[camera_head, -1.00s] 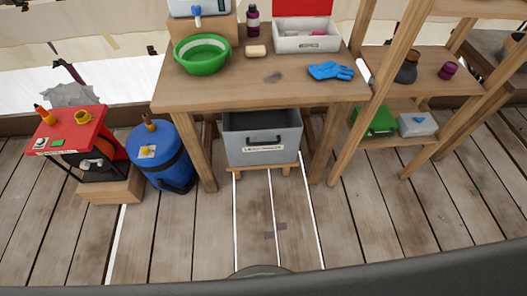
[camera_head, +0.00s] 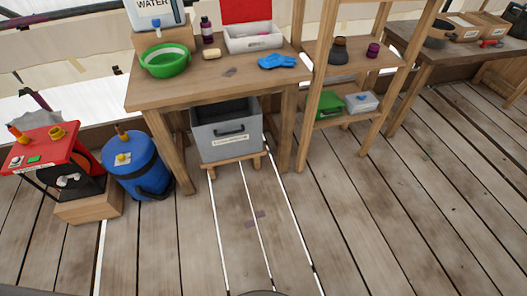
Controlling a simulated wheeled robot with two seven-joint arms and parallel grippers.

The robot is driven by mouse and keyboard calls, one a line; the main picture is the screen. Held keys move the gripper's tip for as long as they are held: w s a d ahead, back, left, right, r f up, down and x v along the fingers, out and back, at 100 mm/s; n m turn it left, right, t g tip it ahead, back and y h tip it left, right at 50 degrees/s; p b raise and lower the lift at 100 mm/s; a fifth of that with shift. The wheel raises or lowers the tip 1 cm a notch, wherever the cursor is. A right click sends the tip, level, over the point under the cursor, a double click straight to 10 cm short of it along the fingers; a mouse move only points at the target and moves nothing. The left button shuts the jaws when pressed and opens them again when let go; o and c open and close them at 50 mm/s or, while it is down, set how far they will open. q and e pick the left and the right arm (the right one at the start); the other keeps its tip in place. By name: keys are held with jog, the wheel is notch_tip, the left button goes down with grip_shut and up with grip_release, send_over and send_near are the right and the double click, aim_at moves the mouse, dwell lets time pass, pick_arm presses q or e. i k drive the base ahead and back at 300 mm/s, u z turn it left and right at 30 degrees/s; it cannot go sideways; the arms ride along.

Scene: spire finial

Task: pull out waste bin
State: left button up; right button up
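The waste bin (camera_head: 228,140) is a grey open-topped box with a dark handle and a pale label on its front. It sits on a low wooden stand (camera_head: 236,164) under the wooden table (camera_head: 215,87), between the table's front legs. Its top is partly hidden under the table top, and its inside looks dark. Neither of my grippers shows in the head view.
A blue barrel (camera_head: 136,165) and a red-topped stand (camera_head: 48,145) are left of the table. A wooden shelf (camera_head: 345,92) stands close on the right. The plank floor (camera_head: 250,230) in front of the bin is clear, with white lines running forward from it.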

aim_at(223, 130)
jog(key=z, duration=0.2)
jog(key=k, duration=0.55)
jog(key=z, duration=0.9)
jog(key=i, duration=1.55)
jog(key=u, duration=0.65)
